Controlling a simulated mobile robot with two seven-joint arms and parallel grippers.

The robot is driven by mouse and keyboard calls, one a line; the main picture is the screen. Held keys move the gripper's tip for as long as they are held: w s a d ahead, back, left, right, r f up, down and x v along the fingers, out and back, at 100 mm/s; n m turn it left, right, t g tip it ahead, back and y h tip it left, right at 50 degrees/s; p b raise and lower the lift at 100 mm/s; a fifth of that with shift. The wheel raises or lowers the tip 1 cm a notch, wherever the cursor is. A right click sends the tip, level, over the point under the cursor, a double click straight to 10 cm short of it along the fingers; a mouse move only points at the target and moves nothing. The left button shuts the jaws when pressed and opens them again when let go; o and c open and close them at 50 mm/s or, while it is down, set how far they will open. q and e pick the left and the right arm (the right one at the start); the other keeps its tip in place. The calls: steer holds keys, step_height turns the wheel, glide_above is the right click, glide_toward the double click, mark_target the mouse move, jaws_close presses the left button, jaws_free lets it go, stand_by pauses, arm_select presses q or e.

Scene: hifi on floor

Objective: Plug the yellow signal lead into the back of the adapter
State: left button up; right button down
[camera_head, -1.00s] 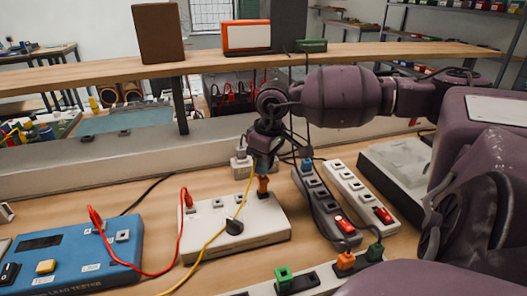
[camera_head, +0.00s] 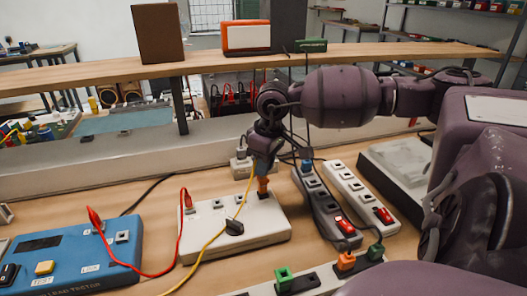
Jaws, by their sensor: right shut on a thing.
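The yellow lead (camera_head: 211,240) runs from the bottom edge up across the white box to my right gripper (camera_head: 262,170). My right gripper is shut on an orange plug (camera_head: 263,186) at the lead's upper end. The plug is upright at the right back part of the white box (camera_head: 260,234), which appears to be the adapter. I cannot tell whether the plug is seated in a socket or just above it. The box has several sockets along its back and a black knob (camera_head: 234,227). My left gripper is not in view.
A red lead (camera_head: 181,236) links the blue tester (camera_head: 72,262) to the white box. A dark power strip (camera_head: 327,209) and a white one (camera_head: 361,196) lie to the right. Another strip with green and orange plugs (camera_head: 298,284) lies in front. A wooden shelf (camera_head: 230,63) crosses behind.

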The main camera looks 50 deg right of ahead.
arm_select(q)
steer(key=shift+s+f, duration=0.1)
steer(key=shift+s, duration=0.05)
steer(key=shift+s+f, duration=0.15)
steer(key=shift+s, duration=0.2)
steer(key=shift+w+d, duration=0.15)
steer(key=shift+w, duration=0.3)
arm_select(e)
steer(key=shift+f, duration=0.1)
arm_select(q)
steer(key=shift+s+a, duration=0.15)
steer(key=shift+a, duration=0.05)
arm_select(e)
steer(key=c, duration=1.3)
jaws_free()
steer(key=o, duration=0.3)
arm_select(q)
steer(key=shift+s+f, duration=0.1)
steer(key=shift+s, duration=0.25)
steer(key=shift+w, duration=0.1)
